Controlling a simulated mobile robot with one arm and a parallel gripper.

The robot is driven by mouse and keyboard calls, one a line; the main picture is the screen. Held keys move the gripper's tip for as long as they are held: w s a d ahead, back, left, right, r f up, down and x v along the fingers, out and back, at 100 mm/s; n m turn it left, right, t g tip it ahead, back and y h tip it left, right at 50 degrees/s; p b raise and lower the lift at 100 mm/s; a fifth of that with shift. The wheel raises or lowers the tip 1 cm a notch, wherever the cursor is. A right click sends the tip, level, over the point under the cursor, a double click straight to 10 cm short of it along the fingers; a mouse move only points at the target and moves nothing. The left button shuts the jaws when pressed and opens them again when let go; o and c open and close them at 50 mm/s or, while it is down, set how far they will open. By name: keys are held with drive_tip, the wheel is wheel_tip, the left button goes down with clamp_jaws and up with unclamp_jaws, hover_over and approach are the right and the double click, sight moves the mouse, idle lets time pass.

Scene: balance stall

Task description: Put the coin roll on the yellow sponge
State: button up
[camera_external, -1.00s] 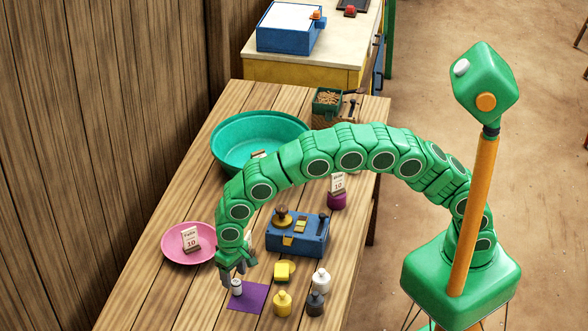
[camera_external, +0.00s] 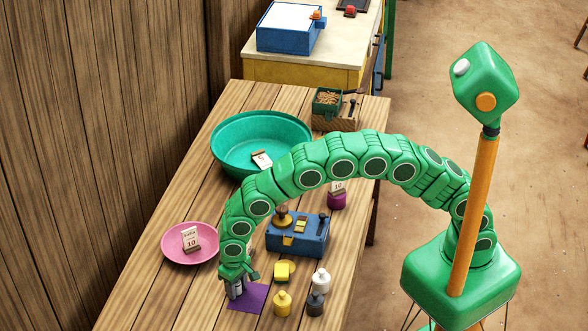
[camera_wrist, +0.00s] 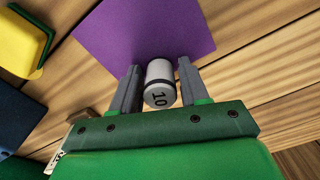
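The coin roll (camera_wrist: 160,83) is a short pale cylinder marked "10" on its end. It stands at the edge of the purple cloth (camera_wrist: 150,30). My gripper (camera_wrist: 161,75) is lowered around it, one grey finger on each side. Narrow gaps seem to show between the fingers and the roll, so the gripper looks open. In the external view my gripper (camera_external: 237,292) mostly hides the roll. The yellow sponge (camera_external: 283,271), with a green edge in the wrist view (camera_wrist: 20,45), lies on the table to the right of the cloth.
Yellow (camera_external: 282,304), white (camera_external: 321,281) and dark (camera_external: 316,304) weights stand near the sponge. A blue balance (camera_external: 310,236) stands behind it. A pink plate (camera_external: 178,254) with a card lies to the left. A teal bowl (camera_external: 228,128) is farther back.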

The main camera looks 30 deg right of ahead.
clamp_jaws()
